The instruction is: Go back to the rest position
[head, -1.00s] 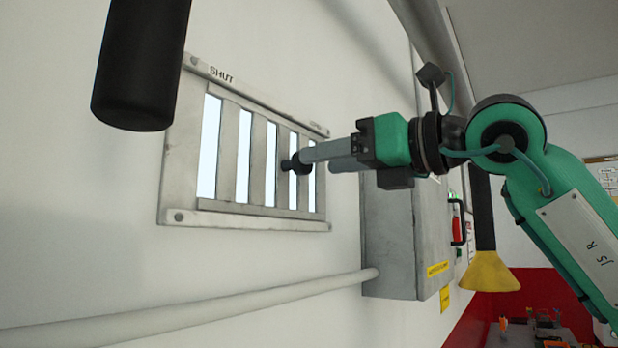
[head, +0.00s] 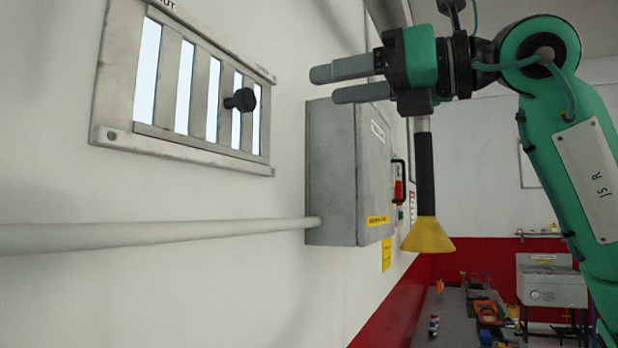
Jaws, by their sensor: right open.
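My right gripper (head: 338,82) is open and empty, high in the middle of the head view. Its two grey fingers point left, toward the wall. It is apart from the black knob (head: 240,100) on the slatted metal vent (head: 150,144), which lies to its left. Bright gaps show between the vent's slats. My left gripper is not in view.
A grey electrical box (head: 340,170) with a red-handled switch (head: 398,190) stands out from the wall below my right gripper. A pipe (head: 160,234) runs along the wall to it. A yellow cone-shaped fixture (head: 427,235) hangs beyond. A bench (head: 455,310) with small items stands farther back.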

